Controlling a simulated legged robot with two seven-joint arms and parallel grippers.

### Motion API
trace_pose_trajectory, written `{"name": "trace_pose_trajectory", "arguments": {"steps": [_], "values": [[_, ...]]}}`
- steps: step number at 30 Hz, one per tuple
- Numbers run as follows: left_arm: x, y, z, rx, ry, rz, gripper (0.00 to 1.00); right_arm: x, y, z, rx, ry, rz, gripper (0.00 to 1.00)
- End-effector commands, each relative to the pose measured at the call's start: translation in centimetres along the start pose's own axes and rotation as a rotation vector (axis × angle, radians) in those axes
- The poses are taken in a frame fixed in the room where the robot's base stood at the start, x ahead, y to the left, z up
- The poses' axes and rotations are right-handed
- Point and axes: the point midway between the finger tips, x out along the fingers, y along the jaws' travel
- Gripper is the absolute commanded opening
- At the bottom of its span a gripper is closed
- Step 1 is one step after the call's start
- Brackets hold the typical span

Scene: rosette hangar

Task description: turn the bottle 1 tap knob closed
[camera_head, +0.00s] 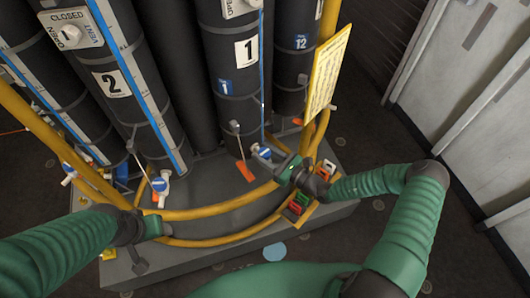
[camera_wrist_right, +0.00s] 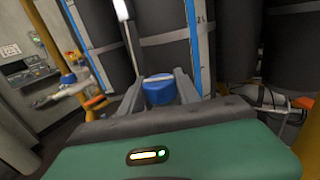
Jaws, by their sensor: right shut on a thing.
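Bottle 1 (camera_head: 247,90) is a dark cylinder with a white "1" label, standing upright at the centre of the head view. Its tap has a blue knob (camera_head: 264,152) low at the front. My right gripper (camera_head: 272,158) is at this tap. In the right wrist view the blue knob (camera_wrist_right: 158,88) sits between the two grey fingers, which are shut on it. The knob's exact angle is hard to read. My left gripper (camera_head: 160,227) is low at the left, by the yellow rail, away from bottle 1; its fingers are too unclear to judge.
Bottle 2 (camera_head: 113,85) stands left of bottle 1, with its own blue tap knob (camera_head: 159,184). A curved yellow rail (camera_head: 215,212) runs along the front of the base. A yellow placard (camera_head: 327,75) stands at the right. Orange tags hang near the taps.

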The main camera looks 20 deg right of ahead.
Motion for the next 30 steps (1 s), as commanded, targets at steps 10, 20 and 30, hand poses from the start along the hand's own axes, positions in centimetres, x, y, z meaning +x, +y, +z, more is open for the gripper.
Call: {"name": "trace_pose_trajectory", "arguments": {"steps": [10, 20, 30], "values": [[-1.9, 0.0, -0.4, 0.0, 0.0, 0.0, 0.61, -0.2, -0.3, 0.2, 0.009, 0.006, -0.068, 0.0], [-2.6, 0.0, -0.6, 0.0, 0.0, 0.0, 0.61, -0.3, -0.4, -0.5, 0.002, 0.011, -0.142, 0.0], [-2.6, 0.0, -0.6, 0.0, 0.0, 0.0, 0.61, -0.2, -0.4, -0.4, 0.001, 0.008, -0.141, 0.61]]}}
